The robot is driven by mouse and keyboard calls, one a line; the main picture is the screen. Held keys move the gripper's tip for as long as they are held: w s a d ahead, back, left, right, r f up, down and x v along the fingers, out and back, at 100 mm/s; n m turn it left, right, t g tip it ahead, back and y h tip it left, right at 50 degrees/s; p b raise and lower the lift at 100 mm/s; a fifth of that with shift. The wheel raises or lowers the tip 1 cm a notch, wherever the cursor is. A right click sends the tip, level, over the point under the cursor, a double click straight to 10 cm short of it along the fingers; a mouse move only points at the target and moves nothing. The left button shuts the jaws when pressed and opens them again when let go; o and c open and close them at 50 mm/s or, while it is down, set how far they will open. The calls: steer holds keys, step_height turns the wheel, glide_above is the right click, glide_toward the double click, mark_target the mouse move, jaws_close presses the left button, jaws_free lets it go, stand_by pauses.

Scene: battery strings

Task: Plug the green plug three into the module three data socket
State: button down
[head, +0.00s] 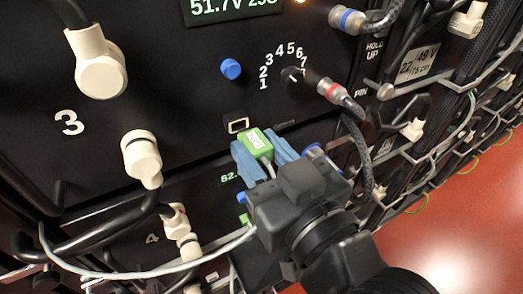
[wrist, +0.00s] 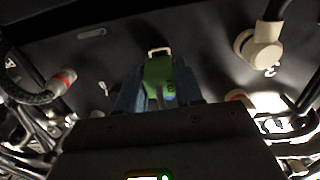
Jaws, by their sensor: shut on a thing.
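The green plug (head: 256,144) is held between the blue fingers of my gripper (head: 262,150), with a pale cable trailing from its back. The gripper is shut on it. The module three data socket (head: 237,124), a small pale-rimmed opening, sits just above and left of the plug on the black panel marked 3. In the head view the plug's front appears a short way from the socket. The wrist view shows the green plug (wrist: 157,78) between the fingers, with the socket's pale rim (wrist: 158,50) just beyond its tip. The exact gap cannot be told.
A blue knob (head: 230,69) and a numbered rotary dial (head: 292,75) are above the socket. Thick white connectors (head: 141,157) with black cables are at left. A red-ringed connector (head: 332,90) with a braided cable hangs at right. Module 4 lies below.

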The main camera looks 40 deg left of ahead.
steer(key=shift+x, duration=1.35)
steer(key=c, duration=0.7)
jaws_free()
steer(key=shift+o, duration=0.2)
